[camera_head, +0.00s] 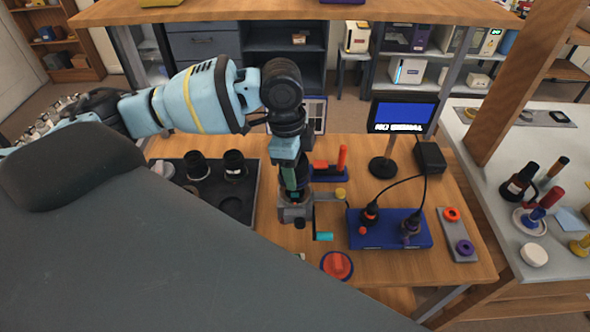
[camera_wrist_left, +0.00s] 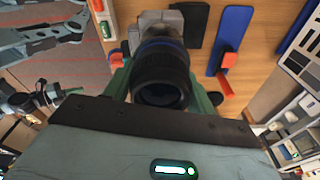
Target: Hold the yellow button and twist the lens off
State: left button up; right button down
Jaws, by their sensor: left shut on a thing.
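My left gripper (camera_head: 294,190) points down at the grey clamp fixture (camera_head: 296,213) on the wooden table. In the left wrist view its green fingers (camera_wrist_left: 162,92) stand on either side of a black ribbed lens (camera_wrist_left: 162,70) with a blue ring, and they are shut on it. The lens meets a grey body (camera_wrist_left: 160,24) beyond it. In the head view the gripper mostly hides the lens. A small yellow button (camera_head: 340,192) shows at the fixture's right, apart from my left gripper. A teal handle (camera_head: 324,237) hangs below it. My right gripper is not visible.
A black tray (camera_head: 258,195) with dark cylinders lies left of the fixture. A blue box (camera_head: 392,244) with cabled plugs sits to the right. A monitor (camera_head: 402,114), a red round button (camera_head: 337,265) and a grey strip with rings (camera_head: 457,232) surround the work area.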

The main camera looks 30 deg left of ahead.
pick_arm(q)
jog(key=shift+r, duration=1.1)
